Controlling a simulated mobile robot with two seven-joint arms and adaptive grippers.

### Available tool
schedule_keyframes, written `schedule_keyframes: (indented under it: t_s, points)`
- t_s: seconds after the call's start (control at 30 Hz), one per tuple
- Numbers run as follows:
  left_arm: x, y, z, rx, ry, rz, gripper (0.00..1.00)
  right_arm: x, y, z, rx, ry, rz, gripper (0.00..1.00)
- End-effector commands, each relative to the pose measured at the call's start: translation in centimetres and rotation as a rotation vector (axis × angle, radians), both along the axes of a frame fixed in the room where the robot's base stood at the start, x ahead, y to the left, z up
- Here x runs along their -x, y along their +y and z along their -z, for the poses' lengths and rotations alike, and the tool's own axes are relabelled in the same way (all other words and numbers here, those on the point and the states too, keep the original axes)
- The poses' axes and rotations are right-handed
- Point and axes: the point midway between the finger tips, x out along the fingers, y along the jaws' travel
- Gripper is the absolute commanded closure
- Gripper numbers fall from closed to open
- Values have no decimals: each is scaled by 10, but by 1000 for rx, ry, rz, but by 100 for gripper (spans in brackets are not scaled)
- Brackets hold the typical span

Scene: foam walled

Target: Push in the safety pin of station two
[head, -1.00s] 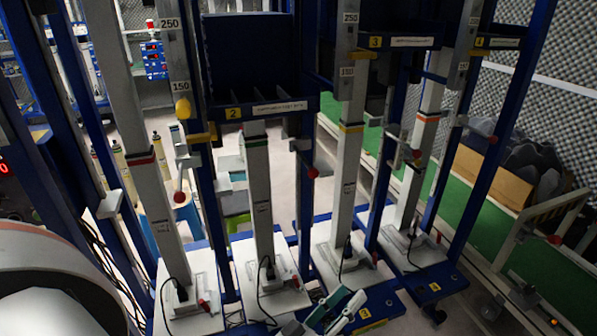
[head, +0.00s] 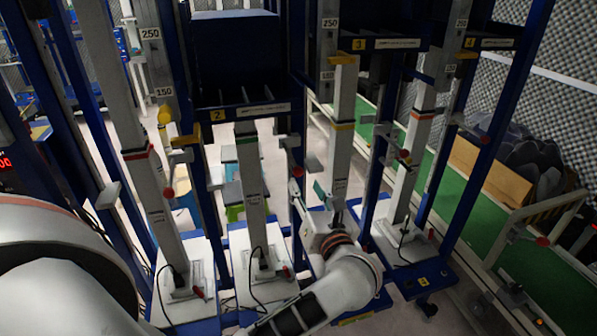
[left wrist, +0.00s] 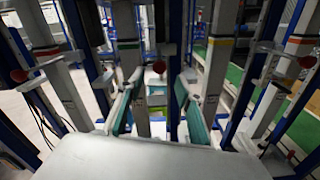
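Station two carries the yellow "2" label (head: 217,115) on its blue crossbar. Its pale column (head: 250,180) has a green band. A red ball knob (head: 297,171), seemingly the safety pin's, sits by the blue upright to the right of that column. My left gripper (head: 308,190) is raised just below and right of the knob, fingers up and apart, with nothing seen between them. Whether a finger touches the knob I cannot tell. The left wrist view shows the teal-padded fingers (left wrist: 160,115) spread wide, station two's column beyond them. My right gripper is out of view.
Station one's red knob (head: 168,192) is at left and station three's red knob (head: 404,154) at right. Uprights and columns stand close on both sides of my left gripper. Black cables hang over the white base plates (head: 186,292). A green conveyor (head: 480,220) runs at right.

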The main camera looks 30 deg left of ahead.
Motion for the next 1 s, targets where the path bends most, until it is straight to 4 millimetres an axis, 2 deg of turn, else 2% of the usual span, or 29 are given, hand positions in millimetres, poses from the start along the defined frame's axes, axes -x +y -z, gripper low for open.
schedule_keyframes:
  t_s: [0.4, 0.6, 0.83, 0.97, 1.0]
  points:
    - [-38, 46, -2, -6, 0, -2, 65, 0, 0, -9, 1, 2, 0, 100]
    - [-45, 54, 0, -4, 2, -3, 65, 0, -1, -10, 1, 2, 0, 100]
    - [-45, 54, 0, -5, 1, -2, 65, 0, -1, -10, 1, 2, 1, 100]
    - [-45, 54, 0, -5, 1, -2, 98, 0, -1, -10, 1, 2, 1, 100]
    - [-45, 54, 0, -5, 1, -2, 100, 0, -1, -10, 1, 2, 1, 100]
